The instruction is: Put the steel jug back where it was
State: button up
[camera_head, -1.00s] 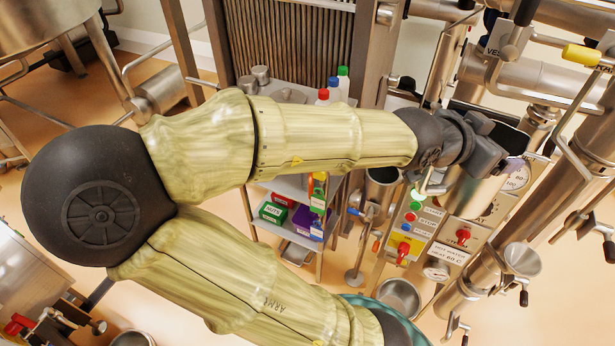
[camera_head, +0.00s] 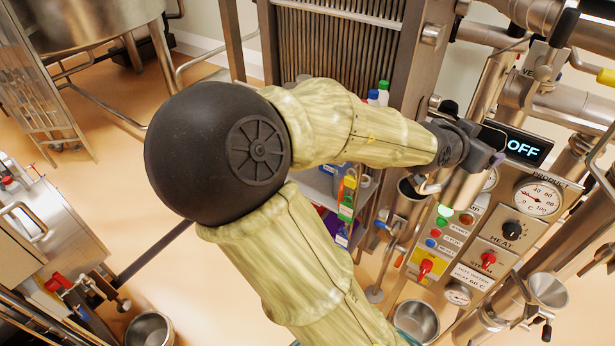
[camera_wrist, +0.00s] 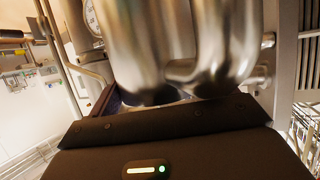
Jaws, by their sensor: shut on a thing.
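The steel jug (camera_head: 461,190) hangs below my gripper (camera_head: 484,156) in the head view, in front of the left side of the control panel. Its outline is small and blurred there. In the wrist view the shiny steel jug (camera_wrist: 205,45) fills the upper middle, close to the camera. My dark gripper body spans the bottom of that view, and the jaws are shut on the jug. The jaw tips are mostly hidden, so the exact grip point does not show. I cannot tell whether the jug touches anything else.
The control panel (camera_head: 510,228) with dials, buttons and an OFF display (camera_head: 521,147) stands right behind the jug. Pipes crowd the right side. A shelf unit (camera_head: 318,186) with bottles is partly hidden by my arm. A steel bucket (camera_head: 416,320) stands on the floor (camera_head: 190,250).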

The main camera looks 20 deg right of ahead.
jog(key=w+a+f+n+t+y, duration=0.35)
jog(key=w+a+f, duration=0.25)
jog(key=w+f, duration=0.3)
jog(key=w+a+f+n+t+y, duration=0.3)
jog(key=w+a+f+n+t, duration=0.15)
jog(key=w+f, duration=0.45)
jog(key=a+f+n+y, duration=0.5)
jog(key=a+f+y, duration=0.1)
jog(key=a+f, duration=1.2)
notch_tip(320, 180, down, 2)
jog(key=shift+s+a+f+n+t, duration=0.1)
jog(key=shift+s+a+n+t, duration=0.1)
jog(key=shift+s+n+t, duration=0.2)
jog(key=shift+w, duration=0.1)
